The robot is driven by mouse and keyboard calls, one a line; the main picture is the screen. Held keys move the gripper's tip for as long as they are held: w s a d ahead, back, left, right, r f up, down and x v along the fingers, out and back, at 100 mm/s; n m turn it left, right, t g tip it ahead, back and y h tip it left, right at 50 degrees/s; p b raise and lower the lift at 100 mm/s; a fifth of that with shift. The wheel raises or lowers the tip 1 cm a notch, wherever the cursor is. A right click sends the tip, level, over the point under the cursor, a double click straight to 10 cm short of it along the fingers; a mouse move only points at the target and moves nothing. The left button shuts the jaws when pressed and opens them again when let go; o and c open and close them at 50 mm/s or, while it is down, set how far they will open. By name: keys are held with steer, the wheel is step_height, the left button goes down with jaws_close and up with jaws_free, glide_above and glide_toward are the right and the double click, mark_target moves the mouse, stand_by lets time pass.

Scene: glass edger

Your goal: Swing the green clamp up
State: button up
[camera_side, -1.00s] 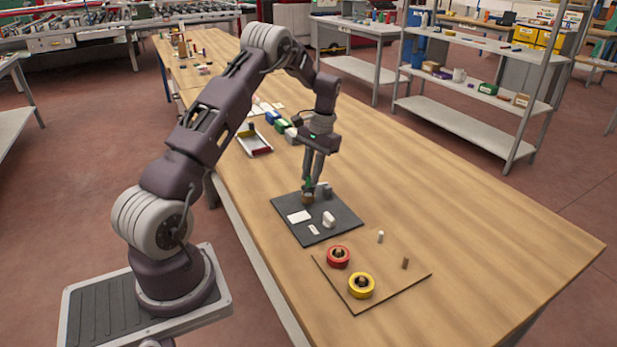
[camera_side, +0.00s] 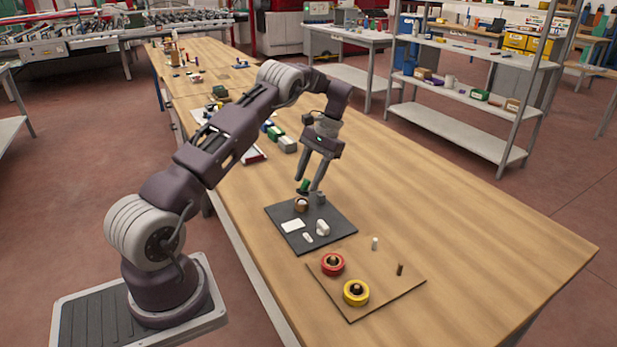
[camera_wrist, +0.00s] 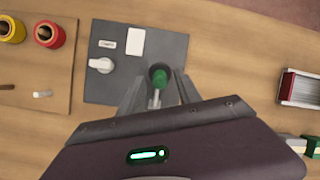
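In the wrist view the green clamp (camera_wrist: 160,78) shows as a green knob with a pale rod, between and slightly beyond the fingertips of my gripper (camera_wrist: 160,92). Gaps show beside it, so I see no grip. The clamp's exact tilt and its pivot are hard to tell.
The dark plate also bears a white card (camera_side: 292,226), a small label and a white knob (camera_side: 323,228). In front lies a thin board (camera_side: 372,296) with a red ring (camera_side: 333,264), a yellow ring (camera_side: 356,293) and two small pegs. The table's right side is clear.

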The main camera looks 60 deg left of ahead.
steer(key=v, duration=0.7)
stand_by(0.3)
